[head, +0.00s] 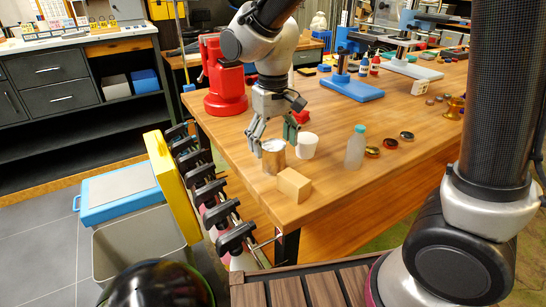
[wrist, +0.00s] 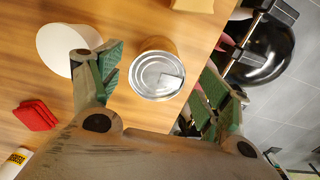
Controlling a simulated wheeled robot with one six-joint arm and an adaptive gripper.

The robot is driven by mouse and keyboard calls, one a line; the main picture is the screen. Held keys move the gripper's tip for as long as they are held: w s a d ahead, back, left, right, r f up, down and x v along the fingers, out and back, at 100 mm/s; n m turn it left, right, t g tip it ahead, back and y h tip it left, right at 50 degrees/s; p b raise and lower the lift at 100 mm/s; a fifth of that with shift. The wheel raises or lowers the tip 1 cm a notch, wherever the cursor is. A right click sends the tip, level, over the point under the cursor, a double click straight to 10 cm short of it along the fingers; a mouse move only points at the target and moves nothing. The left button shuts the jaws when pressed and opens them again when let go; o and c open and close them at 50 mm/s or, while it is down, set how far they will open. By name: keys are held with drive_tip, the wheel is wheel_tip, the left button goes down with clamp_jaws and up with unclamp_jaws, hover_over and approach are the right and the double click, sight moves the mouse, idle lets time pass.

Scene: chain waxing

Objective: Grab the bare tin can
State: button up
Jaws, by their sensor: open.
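The bare tin can (head: 273,158) stands upright on the wooden table near its left edge. In the wrist view the can (wrist: 157,75) shows its silvery round top, between my two green-padded fingers. My gripper (head: 273,139) is open and points down at the can from above and behind. I cannot tell whether the fingertips reach below the can's rim.
A white cup (head: 307,145) stands close beside the can. A wooden block (head: 294,185) sits just in front. A bottle with a green cap (head: 355,148) stands to the right. A red cloth-like item (wrist: 35,115) lies near. Clamps (head: 208,192) line the table's left edge.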

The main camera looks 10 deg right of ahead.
sight(274, 144)
wheel_tip(274, 144, down, 4)
drive_tip(key=shift+w, duration=0.15)
drive_tip(key=c, duration=1)
drive_tip(key=shift+r, duration=0.1)
